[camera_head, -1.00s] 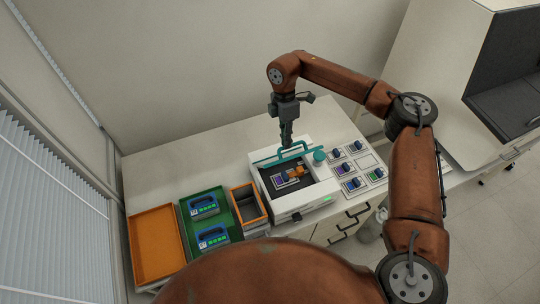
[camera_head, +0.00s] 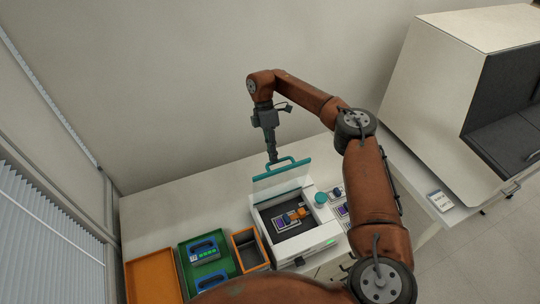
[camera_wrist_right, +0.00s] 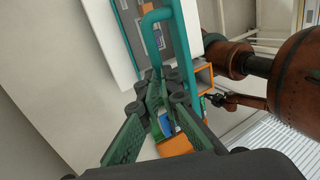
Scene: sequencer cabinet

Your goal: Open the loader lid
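The loader is a white box (camera_head: 331,232) on the bench, with a dark interior. Its teal-edged, see-through lid (camera_head: 281,183) stands raised at the back of the opening. The teal lid handle (camera_head: 293,161) is at its top and shows large in the right wrist view (camera_wrist_right: 184,48). My right gripper (camera_head: 273,159) points down at the handle's left end. In the right wrist view its fingertips (camera_wrist_right: 164,90) are close together by the handle, with nothing clearly between them; I cannot tell if they touch it.
A teal knob (camera_head: 321,198) and cartridge pads (camera_head: 340,208) are at the loader's right. An orange-rimmed bin (camera_head: 238,240), a green tray (camera_head: 230,262) with blue cartridges and an orange tray (camera_head: 152,277) are at left. A dark-fronted cabinet (camera_head: 458,75) stands right. The bench behind is clear.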

